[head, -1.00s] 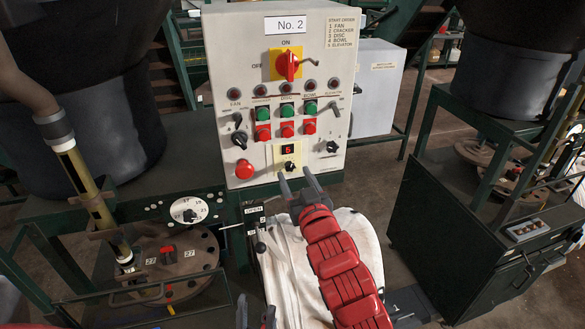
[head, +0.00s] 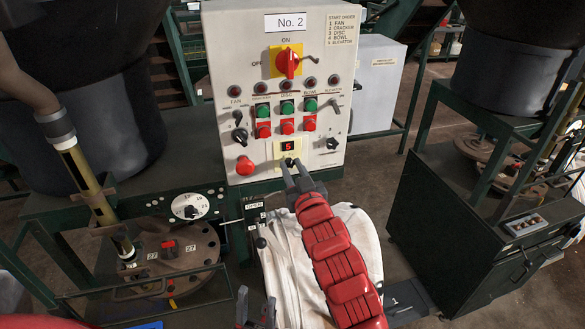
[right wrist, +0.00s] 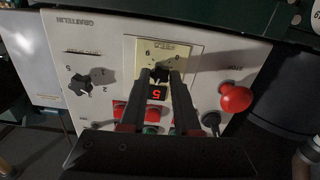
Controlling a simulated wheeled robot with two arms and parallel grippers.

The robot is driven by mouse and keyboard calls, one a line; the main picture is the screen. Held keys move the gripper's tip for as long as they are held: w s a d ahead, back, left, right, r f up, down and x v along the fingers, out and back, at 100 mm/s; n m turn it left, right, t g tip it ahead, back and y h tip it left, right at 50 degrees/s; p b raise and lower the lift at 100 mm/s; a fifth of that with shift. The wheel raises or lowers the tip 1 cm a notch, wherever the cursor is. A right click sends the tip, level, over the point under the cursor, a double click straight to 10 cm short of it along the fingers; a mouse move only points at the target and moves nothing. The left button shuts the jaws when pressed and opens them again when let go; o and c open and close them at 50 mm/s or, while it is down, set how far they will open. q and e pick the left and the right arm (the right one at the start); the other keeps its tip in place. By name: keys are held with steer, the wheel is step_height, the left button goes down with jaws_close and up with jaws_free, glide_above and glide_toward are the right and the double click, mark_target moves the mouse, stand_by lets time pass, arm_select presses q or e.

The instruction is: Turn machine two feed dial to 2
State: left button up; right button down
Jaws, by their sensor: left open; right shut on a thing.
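The grey control panel (head: 230,60) is labelled No. 2. Low on it, a yellowish plate carries a red digital display (head: 287,146) reading 5, with the small black feed dial (head: 290,161) just below. My right gripper (head: 291,167) reaches up to the panel, its fingers shut on this dial and partly hiding it. In the right wrist view, turned upside down, both fingertips sit at either side of the dial (right wrist: 160,73), and the display shows between the fingers. My left gripper (head: 256,309) is open and empty at the bottom edge of the head view, away from the panel.
A red mushroom button (head: 244,166) sits left of the dial; red and green buttons (head: 287,107) are above. A red main switch (head: 287,63) is higher. A white bulk bag (head: 350,235) hangs below my right arm. A round numbered dial (head: 190,207) is at left.

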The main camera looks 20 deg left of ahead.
steer(key=n+b, duration=0.3)
steer(key=shift+f+b, duration=0.1)
steer(key=shift+b, duration=0.3)
steer(key=shift+n+b, duration=0.6)
steer(key=shift+n, duration=0.4)
steer(key=n+b, duration=0.1)
steer(key=n, duration=0.1)
steer(key=shift+n, duration=0.3)
steer(key=shift+s+a+n, duration=0.1)
steer(key=shift+n, duration=0.9)
steer(key=n, duration=0.2)
steer(key=shift+n, duration=0.3)
steer(key=n+p, duration=0.2)
steer(key=n, duration=0.1)
steer(key=shift+n+p, duration=0.5)
steer(key=shift+n, duration=0.8)
